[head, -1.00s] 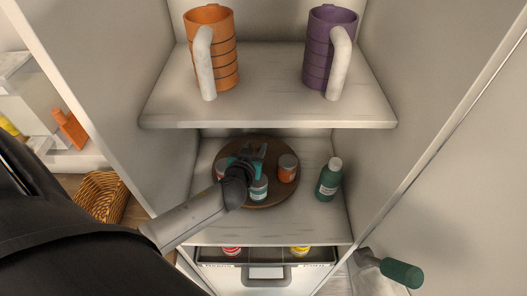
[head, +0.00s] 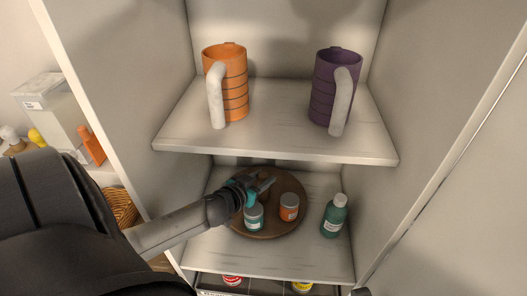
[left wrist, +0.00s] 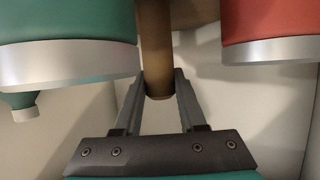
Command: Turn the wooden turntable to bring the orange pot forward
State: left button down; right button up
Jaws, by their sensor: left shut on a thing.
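The round wooden turntable (head: 268,233) lies on the lower shelf. The orange pot (head: 289,207) stands on its right side, with a white label and a grey lid. A teal pot (head: 254,217) stands at its front left. My left gripper (head: 263,186) reaches over the turntable's back left part. In the left wrist view, its fingers (left wrist: 160,88) are shut on a brown upright wooden peg (left wrist: 155,48). A teal pot (left wrist: 65,45) and a red-orange pot (left wrist: 270,35) flank the peg there. My gripper hides part of the turntable.
A green bottle (head: 334,217) stands right of the turntable, close to it. An orange mug (head: 234,92) and a purple mug (head: 323,92) stand on the upper shelf (head: 275,145) above my arm. Cabinet walls close in both sides.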

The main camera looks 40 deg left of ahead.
pick_arm(q)
jog(key=shift+c, duration=2.3)
grip_release()
jog(key=v, duration=1.5)
jog(key=shift+p, duration=0.45)
jog(key=shift+s, duration=0.1)
